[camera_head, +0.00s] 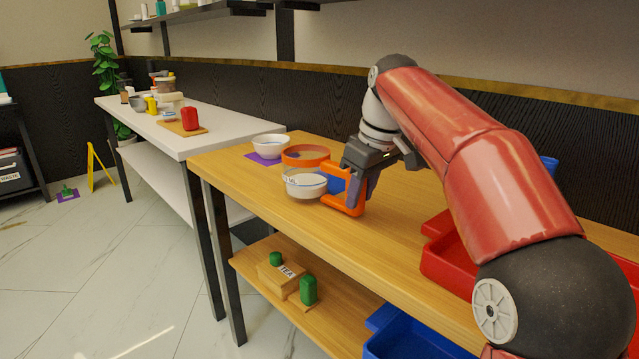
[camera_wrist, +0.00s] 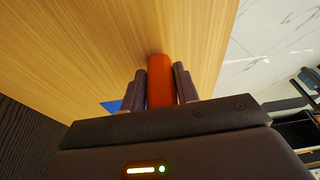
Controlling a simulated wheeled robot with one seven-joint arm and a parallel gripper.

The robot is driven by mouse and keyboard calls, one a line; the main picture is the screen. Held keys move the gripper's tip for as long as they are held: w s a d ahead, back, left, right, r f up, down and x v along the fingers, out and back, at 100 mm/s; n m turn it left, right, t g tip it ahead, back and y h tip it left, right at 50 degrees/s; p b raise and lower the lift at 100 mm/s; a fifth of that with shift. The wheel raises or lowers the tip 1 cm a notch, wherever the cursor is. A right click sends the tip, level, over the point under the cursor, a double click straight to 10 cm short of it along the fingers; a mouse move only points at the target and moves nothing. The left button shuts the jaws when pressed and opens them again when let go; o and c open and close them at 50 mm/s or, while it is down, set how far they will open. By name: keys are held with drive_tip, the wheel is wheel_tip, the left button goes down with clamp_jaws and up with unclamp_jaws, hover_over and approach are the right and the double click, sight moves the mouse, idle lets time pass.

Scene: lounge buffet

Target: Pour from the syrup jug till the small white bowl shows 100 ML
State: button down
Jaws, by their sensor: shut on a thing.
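My gripper (camera_head: 356,186) is shut on an upright orange handle (camera_head: 350,198), taken as the syrup jug's, at the wooden table. The handle also shows between my fingers in the wrist view (camera_wrist: 160,82). A small white bowl (camera_head: 308,189) with a label ending in "ML" is just left of the handle; its number is unreadable. An orange-rimmed vessel (camera_head: 306,153) shows right behind it. The overlap hides where the handle joins and any stream. Another white bowl (camera_head: 268,148) stands on a purple mat farther left.
Red trays (camera_head: 448,262) are to the right, partly behind my arm. A blue patch (camera_head: 335,183) shows behind the handle. A white table (camera_head: 220,135) with a red item (camera_head: 190,118) and several containers stands farther back left. The wooden table's front strip is clear.

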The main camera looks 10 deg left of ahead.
drive_tip(key=shift+r, duration=0.2)
drive_tip(key=shift+a+p+v, duration=0.1)
drive_tip(key=shift+p+v, duration=0.55)
drive_tip(key=shift+a+p+v, duration=0.15)
drive_tip(key=shift+p+v, duration=0.45)
drive_tip(key=shift+w+r, duration=0.15)
drive_tip(key=shift+r, duration=1.1)
drive_tip(key=c, duration=1.6)
unclamp_jaws()
clamp_jaws()
